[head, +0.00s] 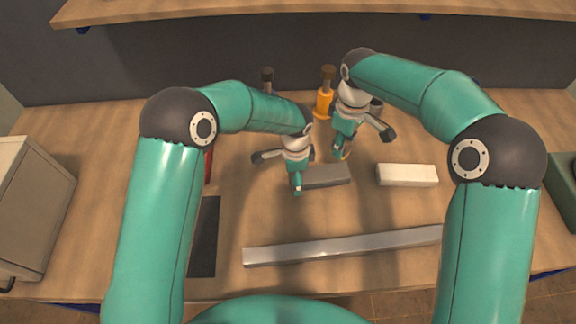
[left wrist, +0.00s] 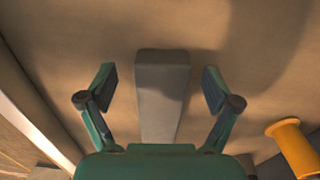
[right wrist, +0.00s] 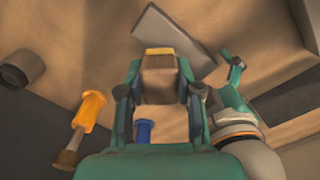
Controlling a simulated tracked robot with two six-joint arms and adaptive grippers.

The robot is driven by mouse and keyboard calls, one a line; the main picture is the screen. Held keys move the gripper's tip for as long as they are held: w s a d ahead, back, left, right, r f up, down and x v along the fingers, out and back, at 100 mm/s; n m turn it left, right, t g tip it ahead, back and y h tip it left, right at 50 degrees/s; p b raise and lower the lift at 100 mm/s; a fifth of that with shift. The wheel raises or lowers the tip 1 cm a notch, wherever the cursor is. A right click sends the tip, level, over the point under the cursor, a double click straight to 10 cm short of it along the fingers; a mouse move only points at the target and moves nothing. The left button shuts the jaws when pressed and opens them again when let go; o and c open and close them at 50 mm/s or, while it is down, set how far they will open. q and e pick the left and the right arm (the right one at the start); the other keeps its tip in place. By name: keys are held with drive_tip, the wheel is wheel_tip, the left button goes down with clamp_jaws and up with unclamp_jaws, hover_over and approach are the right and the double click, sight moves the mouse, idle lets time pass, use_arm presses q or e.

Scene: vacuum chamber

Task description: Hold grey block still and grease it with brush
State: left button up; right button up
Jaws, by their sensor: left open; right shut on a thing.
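The grey block (head: 328,176) lies flat on the table in the middle of the head view. My left gripper (head: 297,186) is open at the block's left end. In the left wrist view the block (left wrist: 162,95) lies between the two spread fingers (left wrist: 158,90), with a gap on each side. My right gripper (head: 343,149) is shut on the brush, a brown piece with a yellow end (right wrist: 159,76) in the right wrist view. The brush is behind the block, its yellow end towards the block (right wrist: 178,37). Whether they touch is unclear; my right gripper mostly hides the brush in the head view.
A white block (head: 407,175) lies to the right. A long metal bar (head: 340,246) lies in front, a dark mat (head: 204,240) at left. A shelf (head: 300,9) hangs above.

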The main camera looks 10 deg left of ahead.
use_arm(q)
drive_tip(key=shift+f, duration=0.65)
drive_tip(key=c, duration=1.5)
